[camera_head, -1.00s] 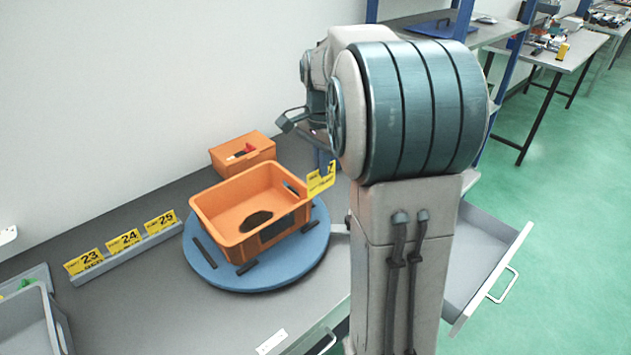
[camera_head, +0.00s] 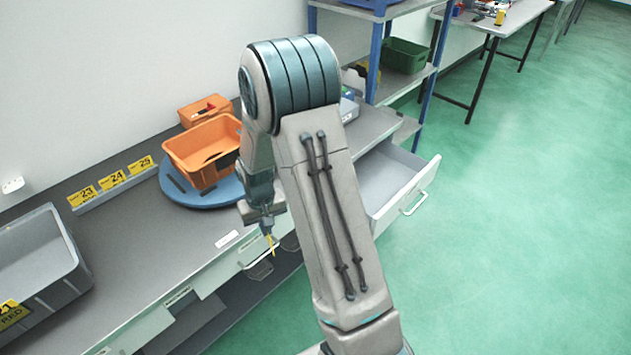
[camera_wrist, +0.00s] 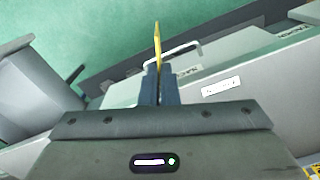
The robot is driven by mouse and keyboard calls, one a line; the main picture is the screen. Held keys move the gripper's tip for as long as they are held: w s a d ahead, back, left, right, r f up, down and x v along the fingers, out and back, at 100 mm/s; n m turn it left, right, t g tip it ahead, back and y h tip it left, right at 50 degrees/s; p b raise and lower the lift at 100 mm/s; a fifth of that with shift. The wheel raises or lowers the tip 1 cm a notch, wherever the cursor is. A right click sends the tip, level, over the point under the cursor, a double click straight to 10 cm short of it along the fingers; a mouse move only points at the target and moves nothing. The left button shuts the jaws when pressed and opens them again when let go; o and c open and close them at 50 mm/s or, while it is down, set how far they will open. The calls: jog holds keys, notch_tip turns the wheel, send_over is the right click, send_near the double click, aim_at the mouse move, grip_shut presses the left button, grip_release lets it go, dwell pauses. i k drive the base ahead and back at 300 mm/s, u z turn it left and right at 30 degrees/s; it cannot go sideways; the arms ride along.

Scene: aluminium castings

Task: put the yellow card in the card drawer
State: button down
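My gripper (camera_head: 267,228) is shut on the yellow card (camera_head: 271,245), which hangs down from the fingertips. In the wrist view the card (camera_wrist: 157,44) shows edge-on, as a thin yellow strip between the dark fingers of my gripper (camera_wrist: 160,82). The gripper is in front of the bench's front edge, near closed drawer fronts with handles. An open, empty-looking grey drawer (camera_head: 425,178) sticks out from the bench to the right of my arm, which hides part of it. I cannot read which drawer is the card drawer.
An orange bin (camera_head: 183,163) stands on a blue turntable (camera_head: 184,196). A smaller orange box (camera_head: 189,112) is behind it. A rack (camera_head: 105,190) holds yellow cards 23, 24 and 25. A grey crate (camera_head: 75,262) is at left. Green floor on the right is clear.

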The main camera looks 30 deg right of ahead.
aim_at(368, 199)
jog(key=z, duration=0.5)
jog(key=k, duration=0.6)
jog(key=z, duration=1.05)
jog(key=i, duration=1.5)
jog(key=u, duration=0.75)
jog(key=i, duration=0.3)
jog(key=u, duration=0.2)
